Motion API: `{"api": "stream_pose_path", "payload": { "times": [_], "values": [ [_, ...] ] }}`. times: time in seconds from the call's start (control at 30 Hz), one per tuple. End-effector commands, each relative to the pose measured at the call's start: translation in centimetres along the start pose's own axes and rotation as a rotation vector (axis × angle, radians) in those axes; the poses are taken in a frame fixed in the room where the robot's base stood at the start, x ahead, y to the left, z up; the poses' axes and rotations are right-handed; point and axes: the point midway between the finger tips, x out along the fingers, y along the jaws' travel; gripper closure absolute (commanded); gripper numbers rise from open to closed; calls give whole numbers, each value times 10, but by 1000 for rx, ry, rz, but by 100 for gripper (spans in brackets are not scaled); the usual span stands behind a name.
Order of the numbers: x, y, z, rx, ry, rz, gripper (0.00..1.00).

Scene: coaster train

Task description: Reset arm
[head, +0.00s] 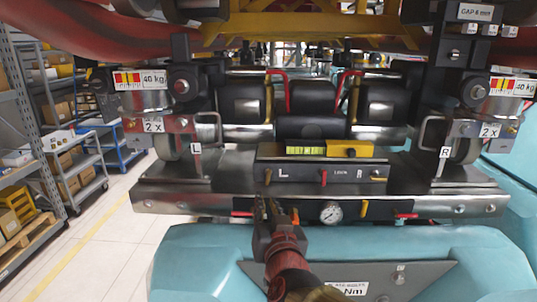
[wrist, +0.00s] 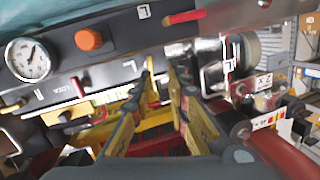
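My gripper (head: 267,208) is in front of the lower panel of the coaster train's undercarriage, left of the round gauge (head: 331,212). In the wrist view my gripper (wrist: 158,82) has its two yellow-padded fingers apart, with nothing seen held between them. A brass-coloured lever (head: 267,176) beside the letter L is just beyond the fingertips; it also shows in the wrist view (wrist: 150,66). I cannot tell whether a finger touches it. A red-tipped lever (head: 323,178) stands at the panel's middle, and another brass lever (head: 376,174) at the right.
An orange knob (wrist: 88,40) is close to the fingers. A red handle (head: 241,213) projects left of my gripper, another (head: 405,215) at right. A yellow spirit level (head: 306,151) sits above the panel. Teal housing (head: 190,260) lies below. Shelves (head: 25,120) and open floor are left.

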Motion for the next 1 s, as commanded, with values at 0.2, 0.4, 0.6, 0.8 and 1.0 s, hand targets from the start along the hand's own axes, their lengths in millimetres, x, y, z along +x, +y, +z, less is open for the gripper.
{"api": "stream_pose_path", "payload": {
  "times": [0.2, 0.4, 0.6, 0.8, 1.0],
  "values": [
    [-53, 31, 33, -38, -251, -102, 83],
    [-127, 85, 88, -77, -540, -51, 83],
    [-201, 139, 131, -91, -771, 80, 83],
    [-264, 180, 156, -83, -932, 223, 83],
    [-269, 192, 194, -81, -960, 243, 83]
  ]
}}
